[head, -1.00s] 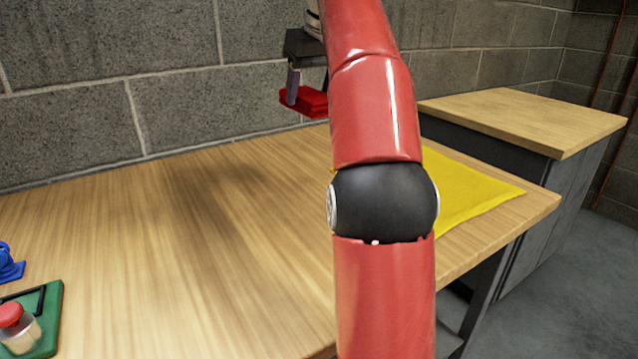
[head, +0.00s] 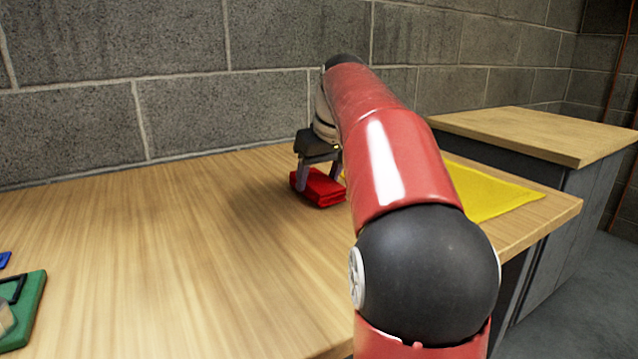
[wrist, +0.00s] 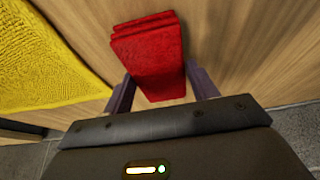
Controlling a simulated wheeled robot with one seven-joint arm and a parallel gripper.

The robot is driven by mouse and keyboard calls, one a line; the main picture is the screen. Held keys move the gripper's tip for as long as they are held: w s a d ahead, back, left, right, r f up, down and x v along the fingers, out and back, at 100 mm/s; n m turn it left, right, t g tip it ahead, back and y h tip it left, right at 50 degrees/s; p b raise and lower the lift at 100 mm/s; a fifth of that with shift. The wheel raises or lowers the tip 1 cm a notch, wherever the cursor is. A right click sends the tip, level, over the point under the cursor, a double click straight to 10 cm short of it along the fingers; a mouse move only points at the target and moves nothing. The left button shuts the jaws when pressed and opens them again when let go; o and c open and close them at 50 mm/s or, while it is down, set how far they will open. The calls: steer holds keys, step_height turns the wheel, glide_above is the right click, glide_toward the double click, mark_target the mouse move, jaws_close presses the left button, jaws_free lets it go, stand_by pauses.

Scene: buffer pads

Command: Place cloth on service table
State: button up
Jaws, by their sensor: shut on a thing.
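The red folded cloth (head: 318,188) is between the fingers of my gripper (head: 320,178), low over the wooden table. It also shows in the wrist view (wrist: 150,52), with a finger of my gripper (wrist: 162,92) on each side of it. My gripper is shut on the cloth. I cannot tell whether the cloth touches the tabletop. The wooden table (head: 190,250) fills the front of the head view. A second wooden-topped table (head: 535,135) with grey sides stands at the back right. The task does not make clear which is the service table.
A yellow cloth (head: 490,192) lies flat at the table's right end, partly hidden by my arm. It also shows in the wrist view (wrist: 45,60). A green tray (head: 28,312) sits at the front left. A block wall (head: 290,50) stands behind. The middle is clear.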

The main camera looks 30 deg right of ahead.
steer(key=shift+f, duration=0.2)
steer(key=shift+f, duration=0.15)
steer(key=o, duration=1)
steer(key=shift+c, duration=0.2)
steer(key=p+v, duration=0.3)
steer(key=v, duration=0.9)
steer(key=shift+r, duration=0.25)
